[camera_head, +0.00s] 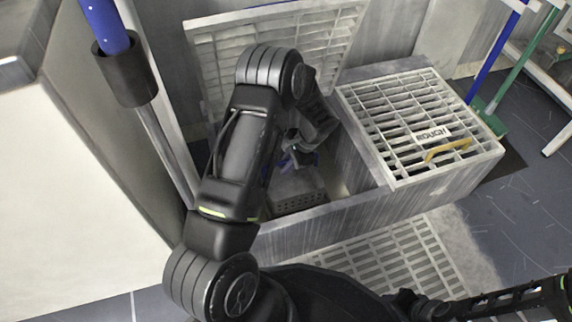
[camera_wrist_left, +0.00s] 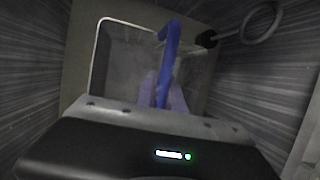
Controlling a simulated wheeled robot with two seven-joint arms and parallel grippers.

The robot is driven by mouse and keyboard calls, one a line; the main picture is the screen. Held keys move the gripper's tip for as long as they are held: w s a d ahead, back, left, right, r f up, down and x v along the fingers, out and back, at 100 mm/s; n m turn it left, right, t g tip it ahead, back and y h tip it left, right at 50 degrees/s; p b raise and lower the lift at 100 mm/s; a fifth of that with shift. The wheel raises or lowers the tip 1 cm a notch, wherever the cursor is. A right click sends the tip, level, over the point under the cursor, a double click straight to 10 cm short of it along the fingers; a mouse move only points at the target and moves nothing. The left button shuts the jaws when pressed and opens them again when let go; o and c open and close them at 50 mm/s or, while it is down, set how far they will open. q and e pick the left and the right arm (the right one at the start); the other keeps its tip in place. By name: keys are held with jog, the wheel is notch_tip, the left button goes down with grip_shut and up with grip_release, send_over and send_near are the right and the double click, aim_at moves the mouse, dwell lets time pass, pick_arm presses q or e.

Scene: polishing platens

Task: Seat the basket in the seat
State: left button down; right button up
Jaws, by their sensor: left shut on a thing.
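My left gripper (camera_head: 298,157) reaches down into the open basin and is shut on the blue handle of the basket. The basket (camera_head: 297,195) is a grey box with small holes, low inside the basin near its front wall. In the left wrist view the blue handle (camera_wrist_left: 168,55) stands up between the fingers, and the basket (camera_wrist_left: 125,62) shows a pale rim below it. I cannot make out the seat, nor whether the basket touches the basin floor. Dark parts of my right arm show at the bottom right; its jaws are not clear.
The basin (camera_head: 330,212) has an upright open grate (camera_head: 340,35) behind it. A closed grate (camera_head: 400,100) marked ROUGH, with a yellow handle (camera_head: 447,150), covers the right side. A pale ring on a black knob (camera_wrist_left: 207,39) is beside the basket. A blue pole (camera_head: 495,55) stands right.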

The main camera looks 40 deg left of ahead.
pick_arm(q)
jog(key=shift+f, duration=0.2)
pick_arm(e)
jog(key=shift+s+f, duration=0.25)
pick_arm(q)
jog(key=c, duration=1.4)
grip_release()
pick_arm(e)
jog(key=shift+s, duration=0.1)
pick_arm(q)
jog(key=shift+o, duration=0.2)
pick_arm(e)
jog(key=shift+r, duration=0.1)
